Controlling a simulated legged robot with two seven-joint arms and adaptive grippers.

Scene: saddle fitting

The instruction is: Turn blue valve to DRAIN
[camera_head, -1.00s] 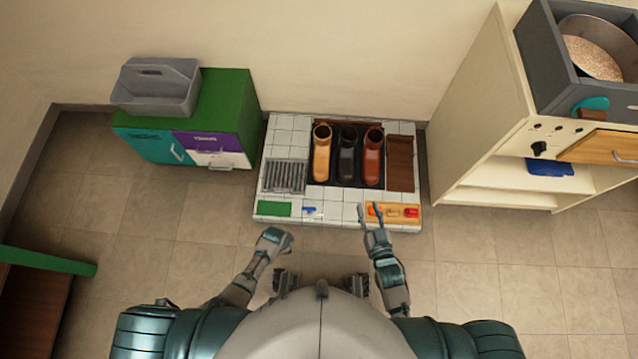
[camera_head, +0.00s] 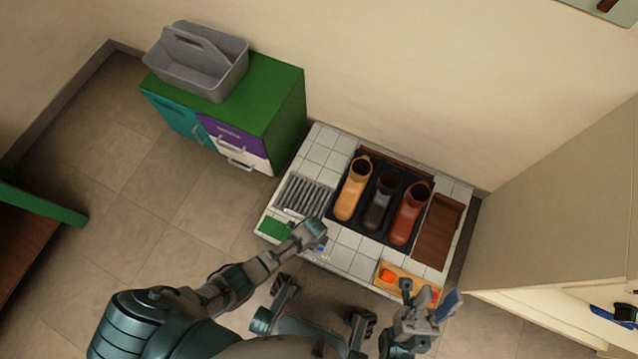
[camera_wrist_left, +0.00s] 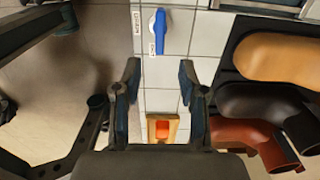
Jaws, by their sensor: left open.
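The blue valve (camera_wrist_left: 157,28) sits on the white tiles at the top of the left wrist view. Its lever lies lengthwise in that picture, with one white label beside it and another at its lower end; I cannot read them surely. In the head view the valve (camera_head: 320,249) shows as a small blue patch, partly hidden by my left gripper. My left gripper (camera_wrist_left: 159,72) is open and empty, with the valve beyond its fingertips, apart from them. My right gripper (camera_head: 428,294) has its fingers apart over the orange tray's right end.
The tiled platform (camera_head: 345,258) carries a metal grate (camera_head: 303,195), a green pad (camera_head: 274,227), several boots (camera_head: 380,203), a brown box (camera_head: 437,232) and a wooden tray (camera_head: 385,283) with an orange piece. A green cabinet (camera_head: 280,105) holds a grey caddy (camera_head: 195,62).

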